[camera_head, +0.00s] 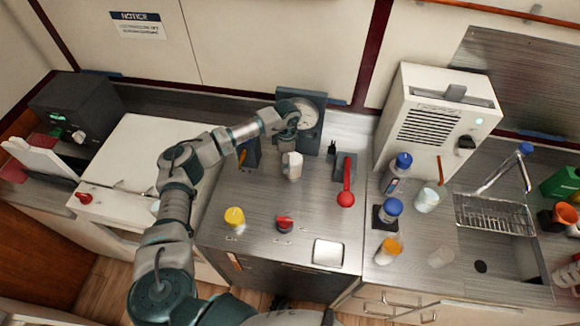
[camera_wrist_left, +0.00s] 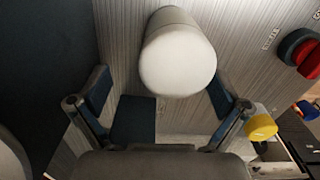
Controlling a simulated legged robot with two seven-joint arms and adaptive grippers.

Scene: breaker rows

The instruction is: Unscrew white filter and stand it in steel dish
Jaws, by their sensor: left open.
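The white filter (camera_head: 292,167) is a short white cylinder on the steel counter, below the dark panel in the head view. In the left wrist view the filter (camera_wrist_left: 178,58) shows large, its pale round end facing the camera. My left gripper (camera_head: 287,136) is just behind it in the head view. Whether the filter is threaded onto something is hidden. The steel dish (camera_head: 328,253) is a small square at the counter's front edge, empty. My right gripper is not in view.
A yellow knob (camera_head: 235,217) and a red knob (camera_head: 285,224) stand on the counter front. A red-handled lever (camera_head: 346,197) is right of the filter. Bottles (camera_head: 396,172) and a white machine (camera_head: 440,115) stand farther right. The counter between filter and dish is largely clear.

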